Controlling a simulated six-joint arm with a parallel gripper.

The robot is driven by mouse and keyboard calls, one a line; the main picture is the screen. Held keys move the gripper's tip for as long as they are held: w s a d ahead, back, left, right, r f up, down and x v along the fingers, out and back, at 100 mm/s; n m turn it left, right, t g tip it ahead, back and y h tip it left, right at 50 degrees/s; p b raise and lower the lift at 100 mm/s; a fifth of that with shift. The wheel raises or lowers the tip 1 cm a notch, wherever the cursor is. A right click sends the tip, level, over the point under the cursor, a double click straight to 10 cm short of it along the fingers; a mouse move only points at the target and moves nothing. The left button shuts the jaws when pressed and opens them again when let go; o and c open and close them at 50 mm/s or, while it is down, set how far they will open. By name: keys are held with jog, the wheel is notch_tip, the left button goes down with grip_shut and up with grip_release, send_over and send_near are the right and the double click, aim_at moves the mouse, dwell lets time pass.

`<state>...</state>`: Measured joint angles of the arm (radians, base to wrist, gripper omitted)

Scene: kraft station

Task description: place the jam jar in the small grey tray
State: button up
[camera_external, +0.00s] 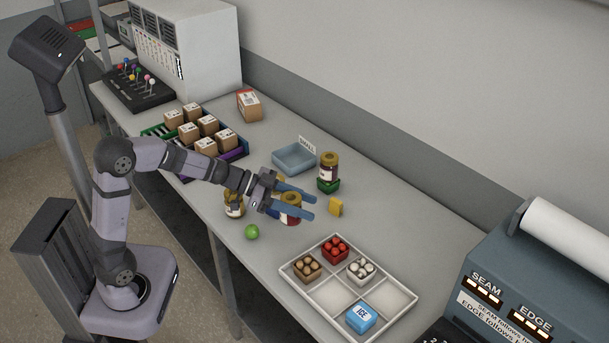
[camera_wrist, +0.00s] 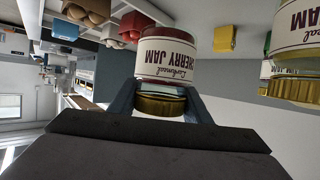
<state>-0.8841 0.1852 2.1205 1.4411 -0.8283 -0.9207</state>
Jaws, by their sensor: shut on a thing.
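My gripper (camera_external: 306,207) is shut on a jam jar (camera_external: 291,211) with a gold lid and dark red contents. In the wrist view its label reads CHERRY JAM on the held jar (camera_wrist: 167,55), and the fingers close around the gold lid. I cannot tell if the jar touches the table. The small grey tray (camera_external: 294,160), blue-grey with a SMALL sign behind it, stands farther back on the table, beyond my gripper. It looks empty. It is not clear in the wrist view.
A green ball (camera_external: 252,232), a yellow block (camera_external: 335,207) and a white divided tray (camera_external: 310,291) are nearby.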

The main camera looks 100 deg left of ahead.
jog(key=shift+r, duration=1.15)
